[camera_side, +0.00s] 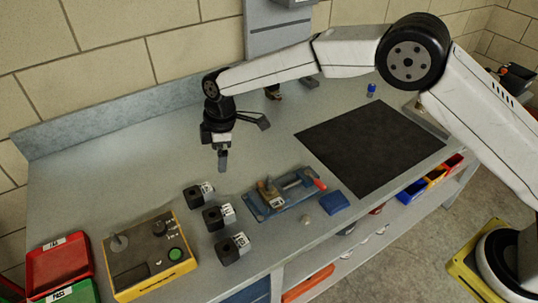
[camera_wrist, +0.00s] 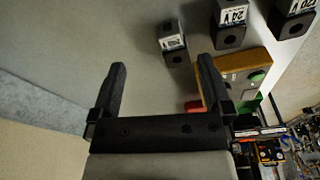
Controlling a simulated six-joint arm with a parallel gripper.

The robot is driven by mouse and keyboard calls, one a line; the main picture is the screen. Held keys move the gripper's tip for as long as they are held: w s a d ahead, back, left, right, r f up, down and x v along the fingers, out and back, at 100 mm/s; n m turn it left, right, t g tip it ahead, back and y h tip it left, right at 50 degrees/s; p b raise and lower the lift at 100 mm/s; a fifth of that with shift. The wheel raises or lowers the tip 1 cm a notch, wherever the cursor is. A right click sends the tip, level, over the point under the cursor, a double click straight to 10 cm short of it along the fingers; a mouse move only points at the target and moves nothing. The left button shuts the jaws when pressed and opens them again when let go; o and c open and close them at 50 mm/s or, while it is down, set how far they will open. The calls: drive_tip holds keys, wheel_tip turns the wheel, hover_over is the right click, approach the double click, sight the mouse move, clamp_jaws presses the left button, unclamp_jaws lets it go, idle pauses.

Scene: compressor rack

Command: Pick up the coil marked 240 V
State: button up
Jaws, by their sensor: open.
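Three dark block-shaped coils with white labels stand in a row on the bench. In the wrist view the middle coil (camera_wrist: 230,28) reads 24 V and the right coil (camera_wrist: 292,20) reads 120 V. The label on the left coil (camera_wrist: 174,48) is too small to read surely. In the side view these are the back coil (camera_side: 193,197), the middle coil (camera_side: 212,219) and the front coil (camera_side: 228,252); their labels are unreadable there. My gripper (camera_side: 222,162) is open and empty, pointing down above the bench behind the row. Its spread fingers show in the wrist view (camera_wrist: 162,68).
A yellow control box (camera_side: 150,258) with a green button stands left of the coils, with red (camera_side: 60,264) and green (camera_side: 75,292) trays beyond it. A blue vise-like fixture (camera_side: 282,194) is to their right. A black mat (camera_side: 370,146) lies farther right. The back-left bench is clear.

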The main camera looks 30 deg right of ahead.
sight(199, 189)
drive_tip(key=a+n, duration=0.1)
drive_tip(key=a, duration=0.1)
drive_tip(key=a+f, duration=0.1)
drive_tip(key=a+f+n, duration=0.1)
drive_tip(key=a, duration=0.1)
drive_tip(key=shift+a+n, duration=0.3)
drive_tip(key=shift+a+f, duration=0.15)
drive_tip(key=shift+f, duration=1.2)
drive_tip(key=shift+a+f, duration=0.2)
drive_tip(key=shift+f, duration=1.1)
drive_tip(key=shift+a+f, duration=0.2)
drive_tip(key=shift+f, duration=1.05)
drive_tip(key=shift+c, duration=0.2)
clamp_jaws()
